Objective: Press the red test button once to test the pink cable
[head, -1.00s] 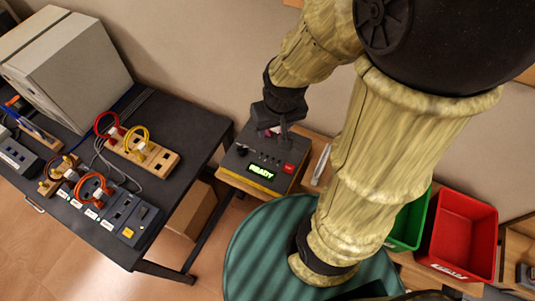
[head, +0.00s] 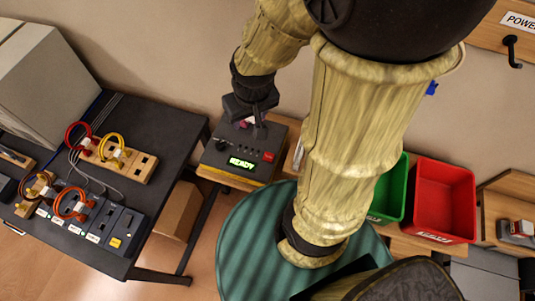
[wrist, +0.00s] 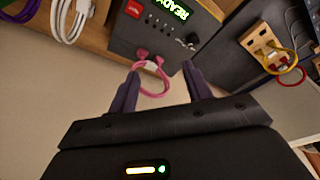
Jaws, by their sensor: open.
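The dark tester box (head: 232,148) stands on a wooden surface beside the black table. Its lit green display (head: 241,163) reads READY, and the red test button (head: 269,156) sits to the right of it. In the wrist view the red button (wrist: 133,9) and the display are at the top. The pink cable (wrist: 152,92) is a loop whose pink plugs are at the tester's near edge; only a bit of pink (head: 247,122) shows in the head view. My gripper (wrist: 160,72) is open, its fingers on either side of the pink loop in the picture. I cannot tell whether they touch it.
The black table (head: 150,205) at left holds a wooden socket block (head: 140,169) with red and yellow cables and a power strip with orange cables. A green bin (head: 392,195) and a red bin (head: 444,199) stand at right. White and purple cables hang at the wrist view's upper left.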

